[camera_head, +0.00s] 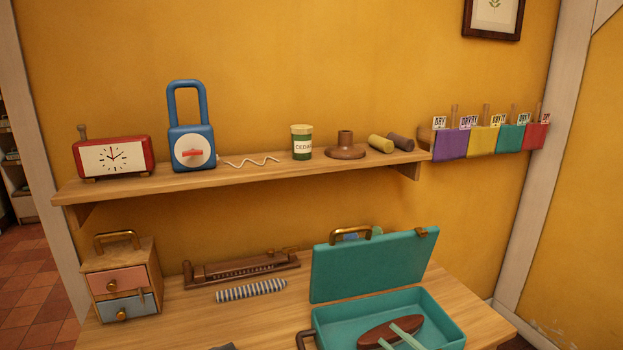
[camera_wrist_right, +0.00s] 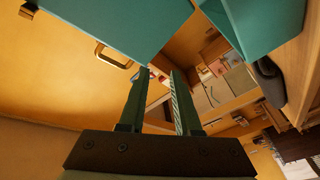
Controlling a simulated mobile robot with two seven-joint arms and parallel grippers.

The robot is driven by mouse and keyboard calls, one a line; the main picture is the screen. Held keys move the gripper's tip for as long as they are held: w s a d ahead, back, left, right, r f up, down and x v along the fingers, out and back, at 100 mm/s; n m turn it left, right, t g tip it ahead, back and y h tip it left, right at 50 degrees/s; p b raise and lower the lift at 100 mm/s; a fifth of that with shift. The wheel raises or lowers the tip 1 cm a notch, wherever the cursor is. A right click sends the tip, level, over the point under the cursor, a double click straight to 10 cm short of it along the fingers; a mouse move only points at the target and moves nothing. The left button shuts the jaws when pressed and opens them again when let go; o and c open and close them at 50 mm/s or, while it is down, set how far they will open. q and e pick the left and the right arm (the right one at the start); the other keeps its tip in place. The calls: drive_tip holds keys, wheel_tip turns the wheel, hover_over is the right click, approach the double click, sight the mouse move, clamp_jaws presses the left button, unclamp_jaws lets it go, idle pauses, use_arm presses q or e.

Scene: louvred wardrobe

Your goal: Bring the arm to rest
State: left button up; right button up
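My right gripper (camera_head: 386,331) shows at the bottom of the head view as two pale green fingers, apart, over the open teal case (camera_head: 452,326). A brown oval thing (camera_head: 372,337) shows in the case behind the fingers; I cannot tell whether they touch it. In the right wrist view the gripper (camera_wrist_right: 158,72) is open, with nothing held between its fingers. The teal case (camera_wrist_right: 120,22) with its brass handle fills the top of that view. Most of my right arm is hidden below the head view. My left gripper is not in view.
The case's raised lid (camera_head: 365,268) stands behind its tray. A small drawer box (camera_head: 119,280), a striped roll (camera_head: 250,290) and a brown rack (camera_head: 240,268) sit on the table to the left. Above, the wall shelf (camera_head: 250,178) carries several things, including a clock and a blue padlock.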

drive_tip(key=s+f+m+g+h, duration=0.2)
drive_tip(key=s+f+m+h, duration=0.3)
drive_tip(key=s+f, duration=0.5)
drive_tip(key=s+f+m+g+h, duration=0.3)
drive_tip(key=s+f+m, duration=0.6)
drive_tip(key=s, duration=0.9)
wheel_tip(320, 180, down, 2)
drive_tip(key=shift+f+g+h+p, duration=0.25)
drive_tip(key=shift+g+h+p, duration=0.05)
drive_tip(key=shift+h, duration=0.6)
